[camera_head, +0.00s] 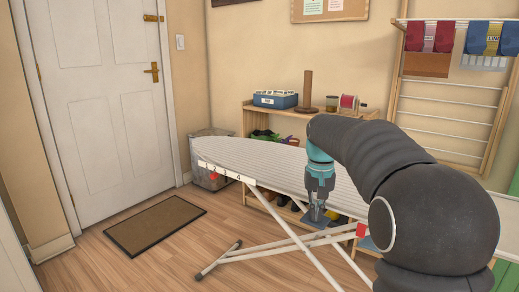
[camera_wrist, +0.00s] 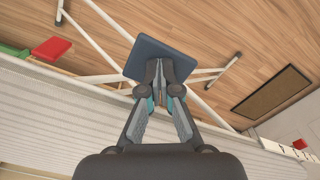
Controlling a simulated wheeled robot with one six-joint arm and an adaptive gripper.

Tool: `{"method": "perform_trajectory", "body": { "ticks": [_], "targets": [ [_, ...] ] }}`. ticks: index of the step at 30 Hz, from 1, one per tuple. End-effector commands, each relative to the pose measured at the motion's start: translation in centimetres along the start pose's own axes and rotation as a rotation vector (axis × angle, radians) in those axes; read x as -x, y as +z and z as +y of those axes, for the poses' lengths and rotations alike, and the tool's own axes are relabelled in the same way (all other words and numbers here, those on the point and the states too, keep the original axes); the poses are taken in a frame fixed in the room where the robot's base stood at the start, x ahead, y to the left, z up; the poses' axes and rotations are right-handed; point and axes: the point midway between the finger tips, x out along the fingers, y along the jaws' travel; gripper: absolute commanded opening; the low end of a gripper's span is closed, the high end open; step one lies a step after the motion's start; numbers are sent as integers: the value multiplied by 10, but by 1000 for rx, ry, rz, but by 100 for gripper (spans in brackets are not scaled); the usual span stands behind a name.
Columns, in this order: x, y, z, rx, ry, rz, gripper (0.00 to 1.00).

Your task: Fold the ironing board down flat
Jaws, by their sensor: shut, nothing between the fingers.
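The ironing board (camera_head: 280,170) stands open on crossed white legs (camera_head: 290,232), its grey striped top level. A white numbered strip with a red marker (camera_head: 213,177) runs along its edge near the left end. My gripper (camera_head: 316,205) is shut and empty, pointing down beside the board's near long edge. A dark blue square plate (camera_wrist: 160,57) lies right at my fingertips in the wrist view; I cannot tell whether they touch it. A red tab (camera_head: 361,230) sits under the board to the right; a red piece also shows in the wrist view (camera_wrist: 52,48).
A wooden shelf (camera_head: 262,115) with a blue box (camera_head: 275,99) stands behind the board. A bin (camera_head: 207,150) is near its left end. A brown doormat (camera_head: 155,224) lies before the white door (camera_head: 105,100). The floor at front left is clear.

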Motion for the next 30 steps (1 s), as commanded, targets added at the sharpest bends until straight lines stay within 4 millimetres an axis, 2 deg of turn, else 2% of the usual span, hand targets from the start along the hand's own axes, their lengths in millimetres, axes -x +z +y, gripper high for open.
{"method": "perform_trajectory", "body": {
  "ticks": [30],
  "targets": [
    [-28,0,0,0,0,-1,0]
  ]
}}
